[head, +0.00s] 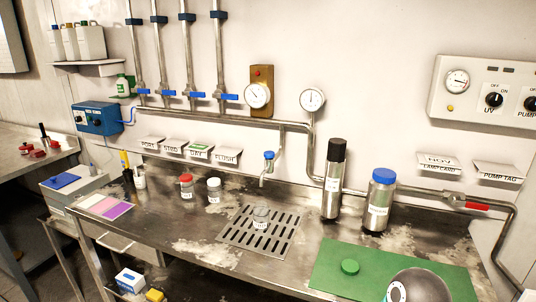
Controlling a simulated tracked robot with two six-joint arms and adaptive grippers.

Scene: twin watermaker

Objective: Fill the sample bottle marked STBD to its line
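A small clear or grey bottle (261,218) with a white label stands on the slotted drain grate (228,236); its label is too small to read surely. The sampling tap (268,166), with a blue handle, hangs from the wall pipe above the grate's back part. Two more small bottles stand left of the grate: one with a red cap (187,187) and one with a white cap (213,191). I cannot read which bottle is marked STBD. A green round cap (349,267) lies on the green mat (325,273).
A tall black-topped cylinder (333,180) and a blue-lidded jar (379,203) stand right of the grate. Several blue-handled valves (185,94) line the pipes above wall cards. A dark rounded part (418,286) covers the mat's front right. The steel bench's front left is fairly clear.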

